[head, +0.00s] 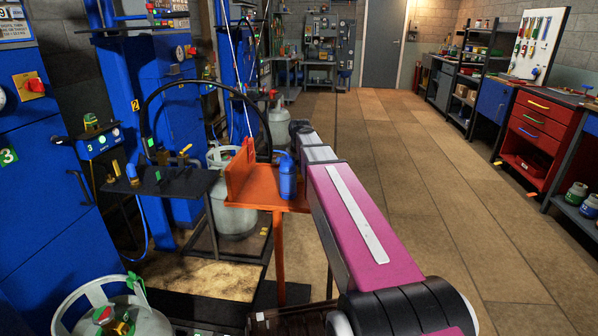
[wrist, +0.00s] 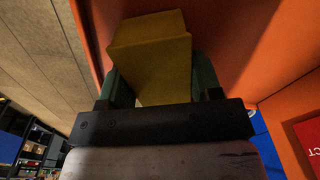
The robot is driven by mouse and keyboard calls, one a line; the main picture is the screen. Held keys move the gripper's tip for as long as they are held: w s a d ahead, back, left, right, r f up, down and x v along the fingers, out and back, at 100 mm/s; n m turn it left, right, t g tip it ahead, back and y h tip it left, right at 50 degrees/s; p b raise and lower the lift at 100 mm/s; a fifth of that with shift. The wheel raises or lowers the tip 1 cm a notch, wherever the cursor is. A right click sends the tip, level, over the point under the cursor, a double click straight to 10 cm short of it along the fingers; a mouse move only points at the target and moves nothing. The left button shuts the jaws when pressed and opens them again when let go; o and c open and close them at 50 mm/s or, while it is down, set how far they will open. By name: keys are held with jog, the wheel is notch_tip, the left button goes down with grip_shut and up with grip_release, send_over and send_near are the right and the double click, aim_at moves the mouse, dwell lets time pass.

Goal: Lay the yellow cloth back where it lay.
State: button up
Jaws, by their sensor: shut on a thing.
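The yellow cloth (wrist: 150,50) shows in the wrist view as a folded, blocky piece between my two green fingers. My gripper (wrist: 160,78) is shut on it. Orange metal lies behind the cloth in the wrist view; I cannot tell whether the cloth touches it. In the head view my pink arm reaches forward past the right side of the orange stand (head: 262,188). The cloth and my fingertips cannot be made out there.
A blue bottle (head: 287,180) stands on the orange stand, close to my arm. An upright orange plate (head: 241,170) rises at its left side. Gas cylinders (head: 236,218) and blue cabinets (head: 165,120) stand left. The floor (head: 440,190) to the right is clear.

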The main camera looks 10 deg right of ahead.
jog(key=shift+f, duration=0.15)
jog(key=o, duration=1.2)
jog(key=shift+c, duration=0.2)
notch_tip(320, 180, up, 12)
jog(key=shift+s, duration=0.35)
